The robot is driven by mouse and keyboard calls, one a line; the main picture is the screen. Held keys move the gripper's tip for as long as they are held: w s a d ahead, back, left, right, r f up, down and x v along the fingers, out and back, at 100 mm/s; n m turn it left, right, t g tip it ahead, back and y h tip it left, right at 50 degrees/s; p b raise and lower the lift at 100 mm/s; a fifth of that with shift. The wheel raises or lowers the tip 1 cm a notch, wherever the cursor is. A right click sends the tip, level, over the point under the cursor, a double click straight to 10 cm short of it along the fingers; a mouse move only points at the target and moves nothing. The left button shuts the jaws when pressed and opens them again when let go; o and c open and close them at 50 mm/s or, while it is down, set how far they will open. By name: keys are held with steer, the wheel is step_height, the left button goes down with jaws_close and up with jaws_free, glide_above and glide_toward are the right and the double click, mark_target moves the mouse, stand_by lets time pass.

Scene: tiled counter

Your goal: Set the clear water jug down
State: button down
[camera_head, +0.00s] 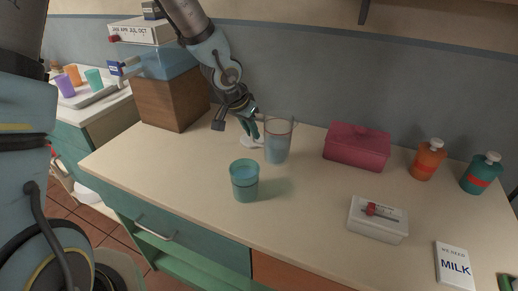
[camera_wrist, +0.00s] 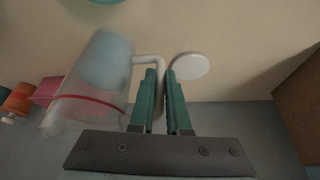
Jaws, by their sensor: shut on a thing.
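The clear water jug (camera_head: 278,138) has a reddish rim, a pale handle and bluish water in its lower part. It is upright at the back middle of the counter (camera_head: 180,160), on or just above it; I cannot tell which. My gripper (camera_head: 249,124) is at its left side, shut on the handle. In the wrist view the green fingertips (camera_wrist: 159,82) close around the white handle (camera_wrist: 147,60), with the jug (camera_wrist: 88,85) to their left. The fingers hide part of the handle.
A teal cup (camera_head: 244,182) stands just in front of the jug. A white disc (camera_wrist: 190,66) lies beside the handle. A pink box (camera_head: 357,147), a white case (camera_head: 378,220), two bottles and a milk carton (camera_head: 454,265) are rightward. A wooden box (camera_head: 172,100) stands left. The front left counter is clear.

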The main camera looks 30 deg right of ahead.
mark_target(252, 142)
steer(key=shift+f+b, duration=0.3)
steer(key=shift+f, duration=2.15)
steer(key=shift+f, duration=0.2)
steer(key=c, duration=0.9)
jaws_free()
steer(key=shift+r, duration=0.1)
steer(key=shift+a+r, duration=0.15)
steer(key=shift+r, duration=0.3)
steer(key=p+v, duration=0.2)
steer(key=v, duration=0.9)
steer(key=shift+a+r+p, duration=0.1)
steer(key=shift+p, duration=0.3)
